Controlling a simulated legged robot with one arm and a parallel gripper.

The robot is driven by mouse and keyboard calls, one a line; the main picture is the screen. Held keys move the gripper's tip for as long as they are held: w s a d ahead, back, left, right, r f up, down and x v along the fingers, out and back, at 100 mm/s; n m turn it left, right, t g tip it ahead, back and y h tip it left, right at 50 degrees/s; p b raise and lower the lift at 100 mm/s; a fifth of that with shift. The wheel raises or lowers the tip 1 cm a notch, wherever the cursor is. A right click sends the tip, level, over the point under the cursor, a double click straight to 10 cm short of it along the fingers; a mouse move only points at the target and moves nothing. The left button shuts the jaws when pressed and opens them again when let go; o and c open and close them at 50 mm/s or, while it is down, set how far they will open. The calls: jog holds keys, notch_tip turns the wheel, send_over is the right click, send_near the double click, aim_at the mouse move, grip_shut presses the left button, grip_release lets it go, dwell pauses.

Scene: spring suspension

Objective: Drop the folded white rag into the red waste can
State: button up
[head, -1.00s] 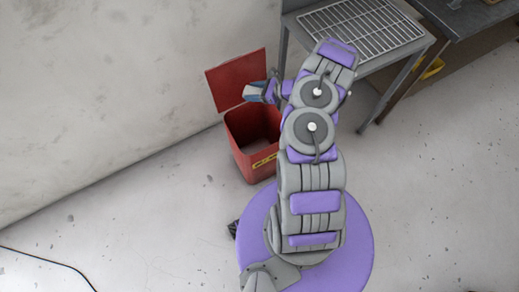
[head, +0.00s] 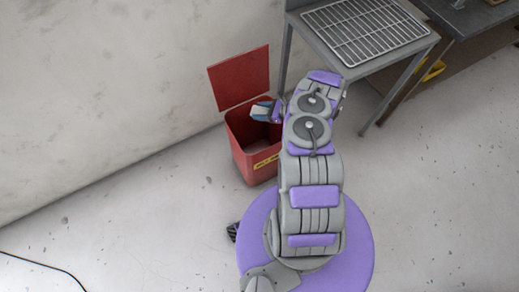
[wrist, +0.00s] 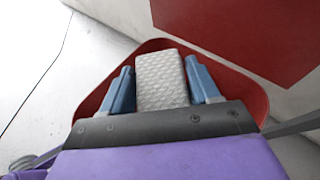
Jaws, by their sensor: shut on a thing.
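The red waste can (head: 252,153) stands on the floor by the wall, with its lid (head: 240,78) raised against the wall side. My gripper (head: 261,110) is over the can's open mouth. In the wrist view, my gripper (wrist: 160,88) has its two blue fingers on either side of the folded white rag (wrist: 162,80), shut on it. The can's red rim (wrist: 232,82) curves around the rag and fingers in the wrist view. The rag is hard to make out in the head view. The can's bottom is hidden.
A grey metal table (head: 424,46) with a wire rack (head: 365,28) stands right of the can, close to my arm. The pale wall (head: 110,70) is behind the can. A black cable (head: 45,262) lies on the floor at the lower left.

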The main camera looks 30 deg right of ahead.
jog(key=shift+s+d+f, duration=0.1)
jog(key=shift+d+f, duration=0.05)
jog(key=shift+f, duration=0.8)
jog(key=shift+d+f, duration=0.1)
jog(key=shift+d, duration=0.25)
jog(key=o, duration=0.7)
jog(key=shift+a, duration=0.1)
jog(key=o, duration=0.5)
jog(key=shift+a, duration=0.25)
jog(key=shift+d, duration=0.15)
jog(key=shift+s+d+r, duration=0.25)
jog(key=shift+d, duration=0.2)
jog(key=p+v, duration=0.1)
jog(key=v, duration=0.5)
jog(key=shift+s+p, duration=0.15)
jog(key=shift+p, duration=0.25)
